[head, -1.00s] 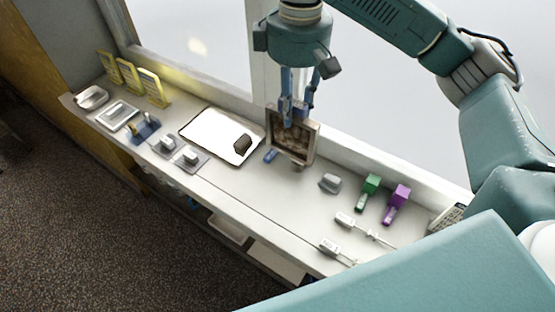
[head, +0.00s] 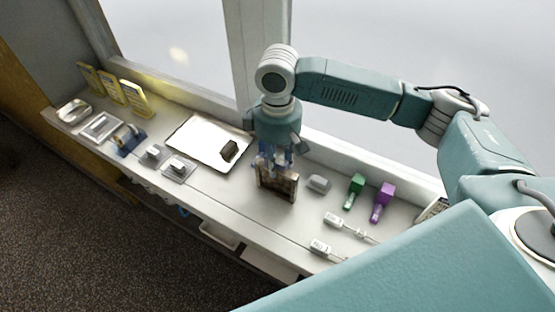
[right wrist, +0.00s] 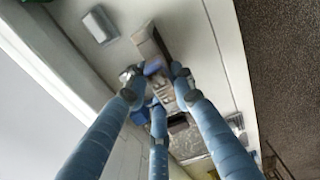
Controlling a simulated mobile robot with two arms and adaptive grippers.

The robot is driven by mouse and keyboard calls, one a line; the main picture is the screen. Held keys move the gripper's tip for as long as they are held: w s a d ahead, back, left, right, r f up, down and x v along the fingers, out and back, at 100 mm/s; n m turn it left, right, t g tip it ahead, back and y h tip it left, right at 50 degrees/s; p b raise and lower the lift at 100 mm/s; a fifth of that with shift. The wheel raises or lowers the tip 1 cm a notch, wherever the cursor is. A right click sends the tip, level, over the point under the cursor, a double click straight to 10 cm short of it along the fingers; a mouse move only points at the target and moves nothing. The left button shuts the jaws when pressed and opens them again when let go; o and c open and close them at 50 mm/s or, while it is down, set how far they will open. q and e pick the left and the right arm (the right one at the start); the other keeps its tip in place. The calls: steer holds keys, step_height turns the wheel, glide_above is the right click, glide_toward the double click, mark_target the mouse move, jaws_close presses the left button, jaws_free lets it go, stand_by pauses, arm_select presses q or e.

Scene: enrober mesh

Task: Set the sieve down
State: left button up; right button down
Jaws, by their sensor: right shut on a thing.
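The sieve (head: 277,183), a small framed panel with a brownish, mottled face, stands on edge, tilted, at the middle of the counter. My right gripper (head: 274,163) is shut on its upper part from above. In the head view the sieve's lower edge is at or close to the counter top; I cannot tell if it touches. In the right wrist view the blue fingers (right wrist: 155,82) close around a blue and grey part, and a brown edge of the sieve (right wrist: 150,45) shows beyond them. My left gripper is not in view.
Left of the sieve lies a white tray (head: 195,138) with a dark brown block (head: 230,149). To the right are a grey block (head: 318,183), a green item (head: 354,191) and a purple item (head: 383,202). Several small items fill the left end. The counter's front strip is partly clear.

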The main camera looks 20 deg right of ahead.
steer(key=c, duration=1.5)
jaws_free()
steer(key=shift+f, duration=0.1)
